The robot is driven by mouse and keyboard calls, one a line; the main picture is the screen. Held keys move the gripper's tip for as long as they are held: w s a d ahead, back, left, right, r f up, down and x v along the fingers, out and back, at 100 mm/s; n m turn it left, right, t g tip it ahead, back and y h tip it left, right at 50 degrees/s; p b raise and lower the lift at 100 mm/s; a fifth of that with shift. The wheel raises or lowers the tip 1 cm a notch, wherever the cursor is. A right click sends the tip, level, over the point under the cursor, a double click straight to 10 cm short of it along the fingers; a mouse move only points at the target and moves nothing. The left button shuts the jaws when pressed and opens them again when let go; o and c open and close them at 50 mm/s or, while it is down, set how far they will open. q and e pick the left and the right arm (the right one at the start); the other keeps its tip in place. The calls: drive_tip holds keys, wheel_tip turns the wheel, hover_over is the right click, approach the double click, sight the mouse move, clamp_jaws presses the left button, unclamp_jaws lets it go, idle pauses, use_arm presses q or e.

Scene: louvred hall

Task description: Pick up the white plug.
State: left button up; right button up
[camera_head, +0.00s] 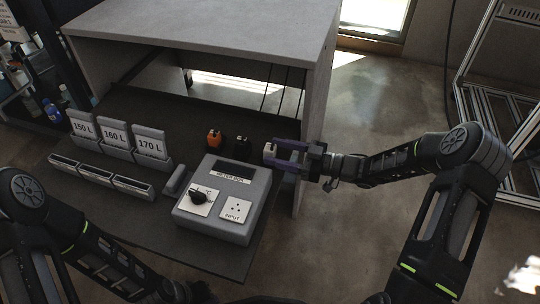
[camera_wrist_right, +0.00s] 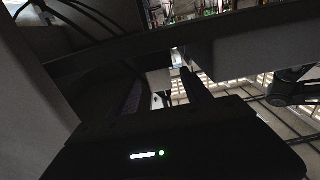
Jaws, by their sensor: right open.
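The white plug (camera_head: 269,150) stands at the back right of the dark tabletop, behind the grey meter box (camera_head: 255,190). My right gripper (camera_head: 272,152) reaches in from the right with its purple-grey fingers apart. The white plug shows at the fingertips, in the gap between them; I cannot tell whether either finger touches it. In the right wrist view the two dark fingers (camera_wrist_right: 160,95) are apart, and a small pale patch between them is too dim to name.
An orange plug (camera_head: 214,139) and a black plug (camera_head: 242,146) stand left of the white one. The table's grey side panel (camera_head: 316,105) rises just behind my right gripper. Labelled holders (camera_head: 150,143) and long trays (camera_head: 92,173) occupy the left.

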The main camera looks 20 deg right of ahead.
drive_tip(key=x, duration=0.2)
drive_tip(key=shift+w+a, duration=0.15)
drive_tip(key=shift+a, duration=0.05)
drive_tip(key=shift+c, duration=0.3)
clamp_jaws()
idle(0.6)
